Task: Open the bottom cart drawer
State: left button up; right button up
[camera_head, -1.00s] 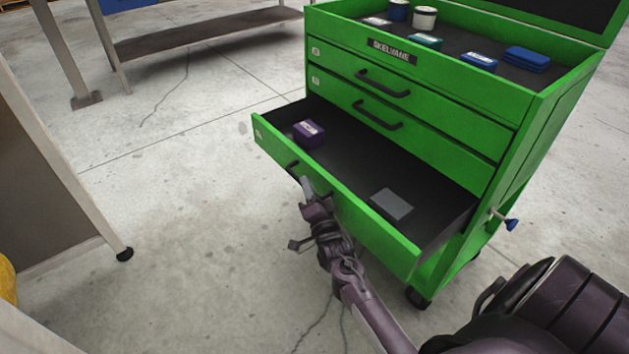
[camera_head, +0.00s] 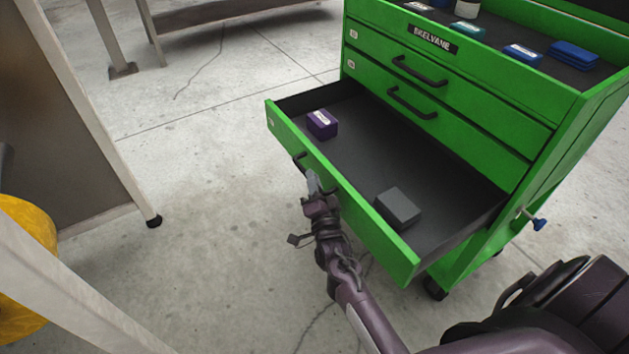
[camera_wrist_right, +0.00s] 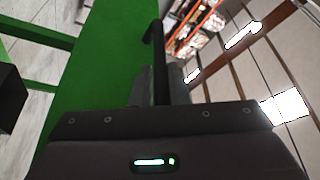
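The bottom drawer (camera_head: 340,193) of the green cart (camera_head: 470,100) stands well out from the cart body. Its dark handle (camera_head: 299,162) is on the outer face of the drawer front, mostly hidden by my gripper in the head view. My right gripper (camera_head: 313,184) is at this handle. In the right wrist view the handle (camera_wrist_right: 158,60) runs between the two fingers, which are closed against it. Inside the drawer lie a purple box (camera_head: 322,124) at the left and a grey box (camera_head: 398,208) nearer the right. My left gripper is not in view.
The two drawers above are shut. Small blue boxes (camera_head: 573,54) and other items sit on the cart top. A blue-tipped knob (camera_head: 539,224) sticks out at the cart's right side. A panel on legs (camera_head: 90,120) and a yellow object (camera_head: 25,265) stand left. Floor before the drawer is clear.

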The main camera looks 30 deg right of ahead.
jog(key=o, duration=0.3)
jog(key=shift+o, duration=0.2)
jog(key=shift+s+a+f, duration=0.1)
jog(key=shift+s, duration=0.25)
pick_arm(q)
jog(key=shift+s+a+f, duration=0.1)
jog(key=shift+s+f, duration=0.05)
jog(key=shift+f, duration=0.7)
pick_arm(e)
jog(key=v, duration=0.7)
